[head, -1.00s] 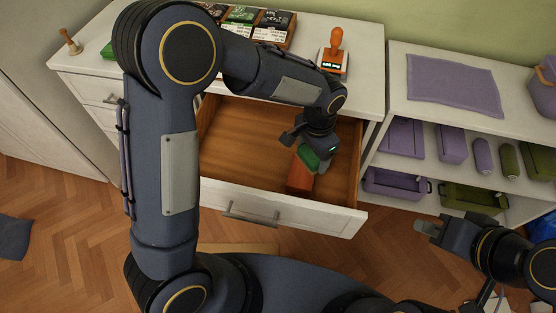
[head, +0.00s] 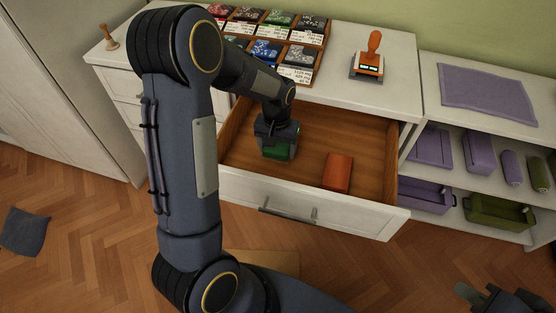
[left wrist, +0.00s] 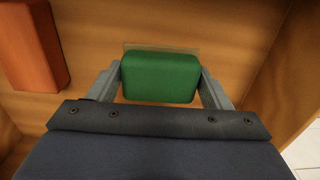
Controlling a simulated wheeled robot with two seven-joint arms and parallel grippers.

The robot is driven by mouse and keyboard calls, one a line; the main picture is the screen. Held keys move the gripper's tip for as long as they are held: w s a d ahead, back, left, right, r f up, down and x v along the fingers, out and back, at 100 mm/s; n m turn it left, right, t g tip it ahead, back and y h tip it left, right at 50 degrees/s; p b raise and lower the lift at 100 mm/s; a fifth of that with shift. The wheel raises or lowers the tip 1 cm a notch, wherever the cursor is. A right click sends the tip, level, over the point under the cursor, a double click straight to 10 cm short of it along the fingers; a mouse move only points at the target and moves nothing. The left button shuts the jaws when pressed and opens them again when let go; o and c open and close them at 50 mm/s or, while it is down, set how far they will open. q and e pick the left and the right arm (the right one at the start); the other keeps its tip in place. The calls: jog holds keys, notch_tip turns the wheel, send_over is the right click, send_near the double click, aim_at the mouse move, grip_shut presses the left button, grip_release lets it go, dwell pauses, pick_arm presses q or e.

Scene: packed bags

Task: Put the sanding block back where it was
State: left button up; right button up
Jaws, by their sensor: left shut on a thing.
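A green block (head: 277,153), which I take for the sanding block, is between the fingers of my left gripper (head: 276,148), inside the open drawer (head: 300,208) toward its left side. In the left wrist view the green block (left wrist: 160,80) has rounded corners, and a finger presses each side. A thin pale edge shows just beyond it. I cannot tell whether it touches the drawer floor. My right gripper (head: 478,296) is at the bottom right edge, partly cut off and empty as far as I see.
An orange-red block (head: 338,172) lies in the drawer, right of the green one; it also shows in the left wrist view (left wrist: 30,45). On the cabinet top are a tray of labelled packets (head: 318,62) and an orange-handled stamp (head: 369,62).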

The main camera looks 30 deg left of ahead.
aim_at(277, 164)
pick_arm(q)
jog(key=shift+f+b, duration=0.4)
jog(key=shift+f, duration=1.9)
jog(key=shift+f, duration=0.15)
jog(key=o, duration=0.9)
